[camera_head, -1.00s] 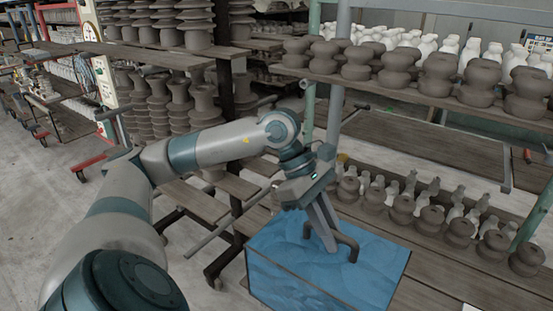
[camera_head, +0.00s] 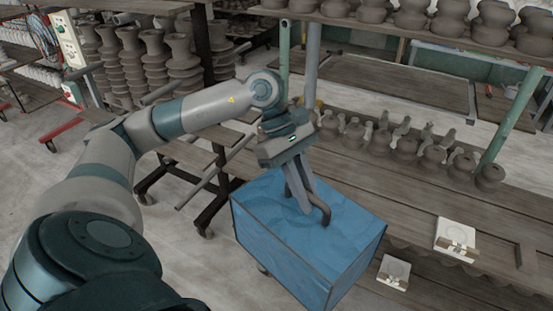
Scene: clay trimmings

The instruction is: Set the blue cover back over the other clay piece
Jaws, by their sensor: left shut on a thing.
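The blue cover (camera_head: 285,256) is a box shape with a flat top and a dark handle (camera_head: 324,210) on it. My left gripper (camera_head: 308,208) points down and is shut on that handle. The cover hangs upright in front of the wooden shelf, with grey floor showing at its left and below. Its underside and inside are hidden. I cannot tell whether either is the clay piece. My right gripper is not in view.
Several dark clay pots (camera_head: 407,147) stand on the shelf behind the cover, with more pots (camera_head: 410,14) on the board above. A green post (camera_head: 507,122) rises at the right. A dark metal stand (camera_head: 213,198) is left of the cover. Bare planks lie around the larger plate.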

